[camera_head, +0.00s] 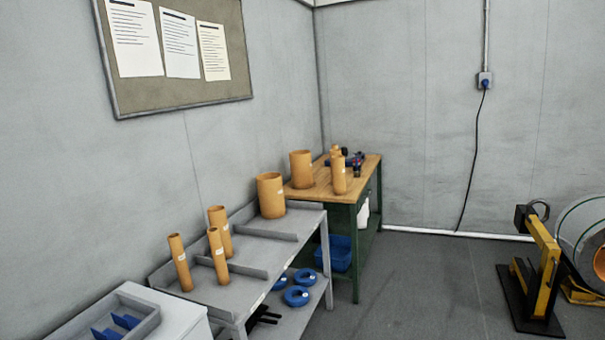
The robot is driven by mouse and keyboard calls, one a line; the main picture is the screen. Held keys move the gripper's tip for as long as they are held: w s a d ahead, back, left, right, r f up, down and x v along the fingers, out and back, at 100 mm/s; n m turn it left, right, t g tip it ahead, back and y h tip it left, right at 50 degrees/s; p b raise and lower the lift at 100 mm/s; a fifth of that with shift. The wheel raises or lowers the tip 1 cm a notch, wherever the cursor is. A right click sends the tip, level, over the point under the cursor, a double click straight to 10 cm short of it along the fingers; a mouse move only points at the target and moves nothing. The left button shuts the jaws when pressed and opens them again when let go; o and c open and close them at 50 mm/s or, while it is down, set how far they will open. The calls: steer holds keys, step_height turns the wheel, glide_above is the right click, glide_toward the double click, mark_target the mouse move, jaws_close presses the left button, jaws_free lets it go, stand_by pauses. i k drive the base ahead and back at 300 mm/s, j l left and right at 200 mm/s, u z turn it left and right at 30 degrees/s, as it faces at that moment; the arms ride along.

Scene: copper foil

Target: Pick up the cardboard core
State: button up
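Several orange-tan cardboard cores stand upright. On the grey table (236,297) there are slim cores at the left (180,262), in the middle (217,255) and just behind it (222,230). A wide core (271,195) stands at that table's far end. On the wooden-topped bench (318,191) behind, another wide core (301,169) stands at the left, with a slim core (339,175) to its right and a further one (335,153) partly hidden. I cannot tell which core is meant. My gripper is not in view.
Blue rings (296,296) lie on the grey table's lower shelf. A white cabinet with a grey tray (140,318) is at the lower left. A yellow-black stand (540,268) and a large roll (583,240) are at the right. The floor (430,285) between is clear.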

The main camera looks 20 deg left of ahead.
mark_target(301, 176)
steer(key=i+l, duration=0.1)
steer(key=i, duration=1.25)
steer(key=i+l, duration=0.1)
steer(key=i, duration=2.65)
steer(key=i+l+u, duration=0.1)
steer(key=i+u, duration=0.35)
steer(key=i+l+u, duration=0.2)
steer(key=i+u, duration=0.2)
steer(key=i+l+u, duration=0.3)
steer(key=u, duration=0.15)
steer(key=i+l+u, duration=0.3)
steer(key=l+u, duration=0.15)
steer(key=i+l+u, duration=0.25)
steer(key=l, duration=0.2)
steer(key=l+u, duration=0.25)
steer(key=l, duration=0.2)
steer(key=i+l+u, duration=0.25)
steer(key=l, duration=0.3)
steer(key=k+j, duration=0.05)
steer(key=k, duration=0.05)
